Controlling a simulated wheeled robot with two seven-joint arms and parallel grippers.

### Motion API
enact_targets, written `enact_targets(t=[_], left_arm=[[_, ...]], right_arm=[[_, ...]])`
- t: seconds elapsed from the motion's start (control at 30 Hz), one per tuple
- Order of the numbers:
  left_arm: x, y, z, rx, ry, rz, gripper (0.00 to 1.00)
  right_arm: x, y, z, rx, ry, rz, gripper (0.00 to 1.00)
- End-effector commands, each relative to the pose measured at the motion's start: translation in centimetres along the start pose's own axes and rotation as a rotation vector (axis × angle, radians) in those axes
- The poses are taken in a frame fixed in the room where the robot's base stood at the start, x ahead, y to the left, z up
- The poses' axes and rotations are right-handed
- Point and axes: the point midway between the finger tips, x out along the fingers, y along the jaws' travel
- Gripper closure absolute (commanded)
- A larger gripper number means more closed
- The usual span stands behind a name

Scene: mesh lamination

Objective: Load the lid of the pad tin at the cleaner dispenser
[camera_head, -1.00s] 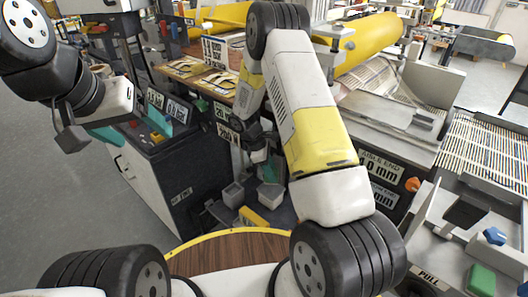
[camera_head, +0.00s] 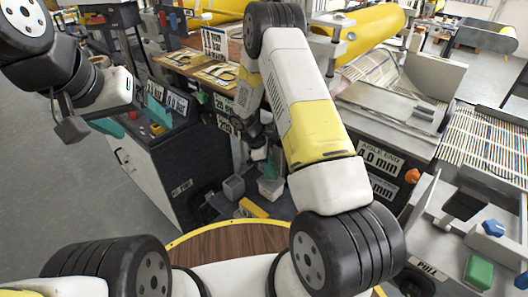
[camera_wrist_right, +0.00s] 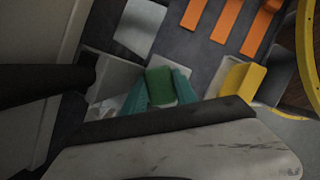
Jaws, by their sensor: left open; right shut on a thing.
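My right gripper (camera_wrist_right: 160,90) has teal fingers shut on a green block (camera_wrist_right: 159,84). In the head view the right gripper (camera_head: 268,168) hangs just above a small pale open container (camera_head: 270,189). Part of a pale container (camera_wrist_right: 110,82) also shows behind the fingers in the right wrist view; whether the block touches it I cannot tell. My left gripper (camera_head: 131,119) is open and empty at the left, in front of the dark cabinet's panel. I cannot make out which object is the tin's lid or the cleaner dispenser.
A grey container (camera_head: 234,187) and a yellow block (camera_head: 252,208) stand near the pale container. Orange strips (camera_wrist_right: 228,20) lie close by. The dark cabinet (camera_head: 165,165) is at left. A tray with another green block (camera_head: 479,272) and a blue knob (camera_head: 493,229) is at right.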

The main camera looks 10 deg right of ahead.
Motion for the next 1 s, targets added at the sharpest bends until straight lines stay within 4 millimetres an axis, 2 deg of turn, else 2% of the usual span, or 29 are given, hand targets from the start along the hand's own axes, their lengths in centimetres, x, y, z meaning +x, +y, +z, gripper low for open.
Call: enact_targets(t=[1.0], left_arm=[[0.0, 0.0, 0.0, 0.0, 0.0, 0.0, 0.22]], right_arm=[[0.88, 0.02, -0.38, 0.0, 0.0, 0.0, 1.0]])
